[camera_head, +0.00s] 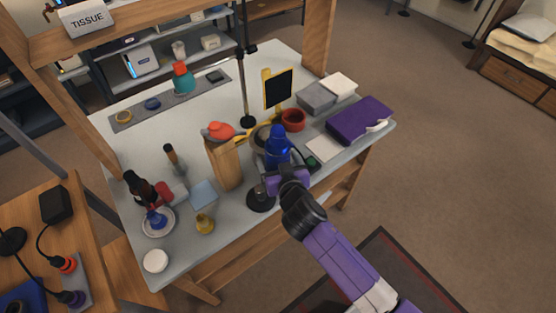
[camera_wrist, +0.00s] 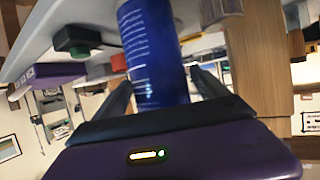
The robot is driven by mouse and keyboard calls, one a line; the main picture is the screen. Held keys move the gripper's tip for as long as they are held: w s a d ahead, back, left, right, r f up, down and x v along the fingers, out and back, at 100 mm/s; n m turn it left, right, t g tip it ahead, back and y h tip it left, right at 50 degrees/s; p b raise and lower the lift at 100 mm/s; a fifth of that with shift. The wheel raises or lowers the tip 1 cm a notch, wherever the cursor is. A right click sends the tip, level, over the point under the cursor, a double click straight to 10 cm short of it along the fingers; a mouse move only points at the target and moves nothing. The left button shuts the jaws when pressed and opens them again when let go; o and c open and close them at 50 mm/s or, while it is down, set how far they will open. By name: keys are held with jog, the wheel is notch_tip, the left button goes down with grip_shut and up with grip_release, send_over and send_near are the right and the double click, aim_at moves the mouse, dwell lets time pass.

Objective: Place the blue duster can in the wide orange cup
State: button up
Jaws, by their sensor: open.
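The blue duster can (camera_head: 277,147) stands upright on the table near its front edge, right of a wooden block. My gripper (camera_head: 284,168) is at the can's near side. In the wrist view the blue can (camera_wrist: 153,50) fills the space between my two open fingers (camera_wrist: 162,88), with white lettering on it; whether either finger touches it I cannot tell. A wide, low orange-red cup (camera_head: 293,120) sits on the table just behind and right of the can. Its inside is hard to make out.
A wooden block (camera_head: 228,165) with a red-orange item on top stands close on the left. A round black base (camera_head: 261,197) is beside my gripper. A yellow-framed dark panel (camera_head: 277,90) stands behind the cup. Grey and purple boxes (camera_head: 357,120) fill the right side.

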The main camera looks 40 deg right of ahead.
jog(key=shift+r, duration=0.1)
jog(key=shift+r+p, duration=0.2)
jog(key=shift+p, duration=0.1)
jog(key=s+a+r+n+y+b, duration=0.1)
jog(key=s+a, duration=0.2)
jog(key=s, duration=0.7)
jog(key=s+a+r+n+y+b, duration=0.1)
jog(key=s+a+r+n+y, duration=0.1)
jog(key=s, duration=0.8)
jog(key=s+a+r+n+t+y+b, duration=0.1)
jog(key=s+a, duration=0.3)
jog(key=s, duration=0.6)
jog(key=shift+a+r+n+y, duration=0.4)
jog(key=shift+r+y, duration=0.1)
jog(key=shift+y, duration=0.1)
jog(key=shift+o, duration=0.3)
jog(key=s+r+t, duration=0.1)
jog(key=s+r, duration=0.5)
jog(key=shift+a, duration=0.3)
jog(key=shift+o, duration=0.2)
jog(key=shift+s+r, duration=0.25)
jog(key=shift+r, duration=0.15)
jog(key=shift+t, duration=0.3)
